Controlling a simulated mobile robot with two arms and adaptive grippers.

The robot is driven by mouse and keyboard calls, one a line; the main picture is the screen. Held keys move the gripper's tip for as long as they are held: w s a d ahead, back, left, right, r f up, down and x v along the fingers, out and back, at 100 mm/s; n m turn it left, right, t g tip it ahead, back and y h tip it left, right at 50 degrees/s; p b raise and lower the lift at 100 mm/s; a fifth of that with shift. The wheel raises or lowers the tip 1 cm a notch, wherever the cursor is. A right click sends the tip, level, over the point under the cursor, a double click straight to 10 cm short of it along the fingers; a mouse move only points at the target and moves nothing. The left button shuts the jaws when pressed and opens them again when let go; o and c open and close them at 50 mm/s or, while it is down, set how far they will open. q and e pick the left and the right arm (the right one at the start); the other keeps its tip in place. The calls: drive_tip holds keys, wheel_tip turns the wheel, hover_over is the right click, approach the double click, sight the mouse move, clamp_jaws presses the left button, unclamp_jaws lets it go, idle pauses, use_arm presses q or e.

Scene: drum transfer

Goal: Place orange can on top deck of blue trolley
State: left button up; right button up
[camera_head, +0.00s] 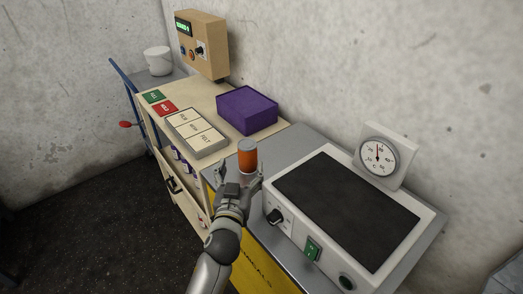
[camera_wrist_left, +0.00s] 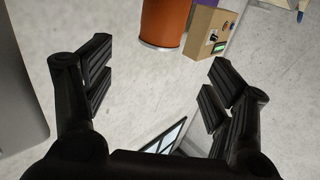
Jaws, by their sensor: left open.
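The orange can (camera_head: 247,158) has a grey top and stands upright near the left end of the grey worktop. It also shows cut off at the top of the left wrist view (camera_wrist_left: 165,20), with a silver rim. My left gripper (camera_head: 241,174) is open just in front of the can. In the left wrist view its spread fingers (camera_wrist_left: 160,75) have nothing between them, and the can is beyond the tips. The blue trolley (camera_head: 123,82) is at the far left, partly hidden behind the wooden bench; its grey deck (camera_head: 178,74) shows. My right gripper is out of view.
A white bucket (camera_head: 157,60) stands on the trolley deck. The wooden bench (camera_head: 212,97) carries a purple box (camera_head: 247,110), a labelled tray (camera_head: 196,133), and green and red cards. A panel unit with a dial gauge (camera_head: 379,156) is right of the can. Dark floor is open at left.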

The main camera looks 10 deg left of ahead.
sight(245, 151)
use_arm(q)
drive_tip(key=shift+w+d, duration=0.2)
drive_tip(key=shift+w, duration=0.1)
drive_tip(key=shift+w+r, duration=0.1)
drive_tip(key=shift+w, duration=0.1)
drive_tip(key=w, duration=0.1)
drive_tip(key=w+a+p, duration=0.1)
drive_tip(key=w, duration=0.1)
drive_tip(key=shift+w, duration=0.8)
drive_tip(key=shift+w+a+r, duration=0.1)
drive_tip(key=shift+w, duration=0.45)
drive_tip(key=w, duration=0.4)
drive_tip(key=shift+a+p, duration=0.2)
drive_tip(key=shift+p, duration=0.2)
drive_tip(key=shift+c, duration=0.3)
